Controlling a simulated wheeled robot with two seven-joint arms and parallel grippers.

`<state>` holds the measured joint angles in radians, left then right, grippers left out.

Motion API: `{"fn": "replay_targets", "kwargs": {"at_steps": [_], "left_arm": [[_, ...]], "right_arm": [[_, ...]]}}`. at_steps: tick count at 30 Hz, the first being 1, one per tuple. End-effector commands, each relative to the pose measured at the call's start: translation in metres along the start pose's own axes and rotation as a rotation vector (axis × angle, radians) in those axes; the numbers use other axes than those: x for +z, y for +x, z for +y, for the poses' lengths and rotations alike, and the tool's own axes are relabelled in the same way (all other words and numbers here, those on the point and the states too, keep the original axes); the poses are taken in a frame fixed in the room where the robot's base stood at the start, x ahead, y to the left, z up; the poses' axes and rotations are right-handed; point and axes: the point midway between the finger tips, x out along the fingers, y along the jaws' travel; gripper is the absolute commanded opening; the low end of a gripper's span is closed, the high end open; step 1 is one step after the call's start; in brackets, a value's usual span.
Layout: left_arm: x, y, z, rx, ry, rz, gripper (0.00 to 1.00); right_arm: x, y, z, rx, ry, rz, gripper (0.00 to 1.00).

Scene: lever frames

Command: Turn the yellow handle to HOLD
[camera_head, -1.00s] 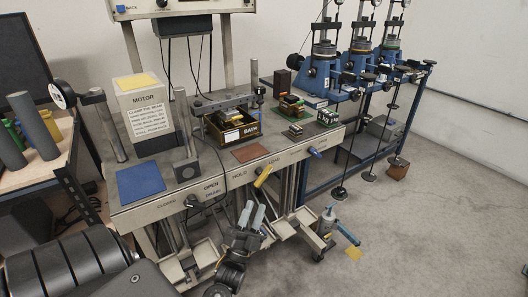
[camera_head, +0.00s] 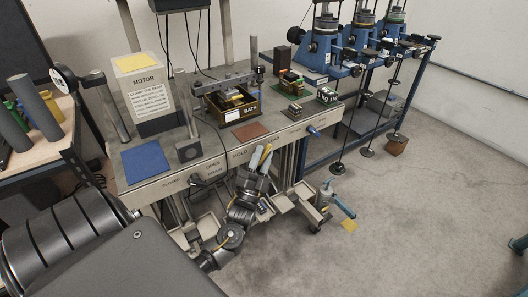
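The yellow handle (camera_head: 267,151) is on the front panel (camera_head: 222,160) of the grey bench, to the right of the word HOLD. It slants down and to the left. My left gripper (camera_head: 259,156) has come up from below to the handle, with its two pale fingers apart. The handle's upper part shows at the fingertips, and the fingers hide its lower part. I cannot tell whether they touch it. My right gripper is not in view.
The bench carries a blue mat (camera_head: 146,166), a motor box (camera_head: 145,92), a bath (camera_head: 240,106) and a brown pad (camera_head: 251,131). A blue knob (camera_head: 313,131) is on the panel to the right. A teal-handled device (camera_head: 326,194) stands below. Floor at right is largely clear.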

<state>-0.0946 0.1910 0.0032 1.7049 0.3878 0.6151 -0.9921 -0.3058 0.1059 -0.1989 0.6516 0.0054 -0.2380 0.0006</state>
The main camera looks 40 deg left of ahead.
Motion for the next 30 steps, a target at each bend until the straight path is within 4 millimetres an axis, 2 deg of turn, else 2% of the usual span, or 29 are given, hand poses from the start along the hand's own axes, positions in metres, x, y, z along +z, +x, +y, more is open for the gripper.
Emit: {"fn": "replay_targets", "kwargs": {"at_steps": [3, 12, 20, 30], "left_arm": [[-0.0002, 0.0075, -0.0004, -0.001, 0.0, 0.0, 0.36], [0.0, 0.0086, 0.0001, 0.0, 0.0, 0.0, 0.36], [-0.0001, 0.0085, 0.0001, 0.0, 0.0, 0.0, 0.02], [0.0005, 0.0066, 0.0021, -0.028, -0.011, -0.001, 0.01]], "right_arm": [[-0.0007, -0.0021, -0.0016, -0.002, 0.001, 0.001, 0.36], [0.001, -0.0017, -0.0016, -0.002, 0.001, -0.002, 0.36], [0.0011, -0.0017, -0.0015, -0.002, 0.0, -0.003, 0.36], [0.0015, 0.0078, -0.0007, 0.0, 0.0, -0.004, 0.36]]}}
